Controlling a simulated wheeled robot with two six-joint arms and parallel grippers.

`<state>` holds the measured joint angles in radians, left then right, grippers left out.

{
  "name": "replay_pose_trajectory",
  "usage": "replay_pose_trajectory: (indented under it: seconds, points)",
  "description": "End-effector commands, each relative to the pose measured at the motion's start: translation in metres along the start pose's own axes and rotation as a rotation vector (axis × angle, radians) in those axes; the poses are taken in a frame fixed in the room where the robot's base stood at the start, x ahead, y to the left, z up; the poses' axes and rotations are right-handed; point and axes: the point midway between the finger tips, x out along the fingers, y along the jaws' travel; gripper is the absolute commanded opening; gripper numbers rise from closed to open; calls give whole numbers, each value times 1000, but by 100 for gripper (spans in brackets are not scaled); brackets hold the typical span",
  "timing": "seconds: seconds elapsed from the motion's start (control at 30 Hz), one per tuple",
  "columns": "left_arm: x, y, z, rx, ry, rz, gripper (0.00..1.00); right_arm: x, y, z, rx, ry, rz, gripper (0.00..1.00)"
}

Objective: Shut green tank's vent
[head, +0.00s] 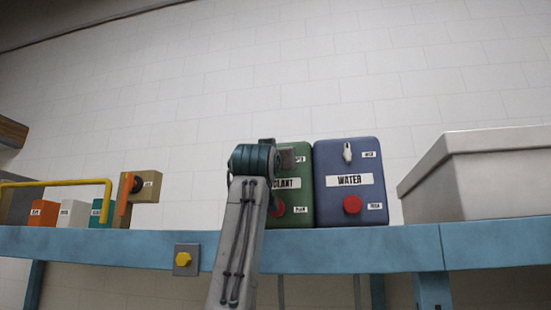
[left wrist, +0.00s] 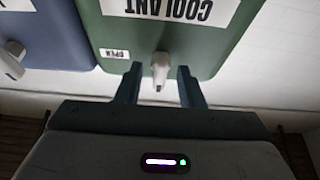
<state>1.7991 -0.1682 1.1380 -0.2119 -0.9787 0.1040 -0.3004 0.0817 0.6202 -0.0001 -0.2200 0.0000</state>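The green tank (head: 295,215), with a partly covered COOLANT label, stands on the blue shelf. It shows upside down in the left wrist view (left wrist: 200,35). Its white vent lever (left wrist: 160,66) lies near the tank edge, beside a small OPEN label (left wrist: 114,54). The lever's narrow end points toward my gripper's palm. My left gripper (left wrist: 159,75) is open, with one finger on each side of the lever and visible gaps. In the head view my left arm hides the tank's upper left part and the lever. My right gripper is not in view.
A blue WATER tank (head: 349,205) stands close to the right of the green one, with a white lever and a red knob (head: 352,204). A large grey box (head: 480,180) is further right.

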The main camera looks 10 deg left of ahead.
Motion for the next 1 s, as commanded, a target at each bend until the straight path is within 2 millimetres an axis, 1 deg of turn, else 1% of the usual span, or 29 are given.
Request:
replay_pose_trajectory:
  seconds: [0.17, 0.27, 0.37, 0.5, 0.7, 0.83, 1.0]
  points:
    - [-1, 0, 2, 0, -1, 0, 35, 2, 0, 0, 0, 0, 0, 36]
    - [-9, 0, 3, 0, 1, 1, 35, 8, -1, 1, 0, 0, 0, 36]
    - [-23, 0, 5, 0, 2, 1, 35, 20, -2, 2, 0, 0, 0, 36]
    - [-50, 0, 7, 0, 2, 1, 35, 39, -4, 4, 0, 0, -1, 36]
    - [-86, 0, 5, -1, 2, 0, 35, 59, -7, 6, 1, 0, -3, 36]
    - [-101, 0, 3, 0, 2, 0, 35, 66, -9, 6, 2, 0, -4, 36]
    - [-108, 0, 2, 1, -1, 0, 35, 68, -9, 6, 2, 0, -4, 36]
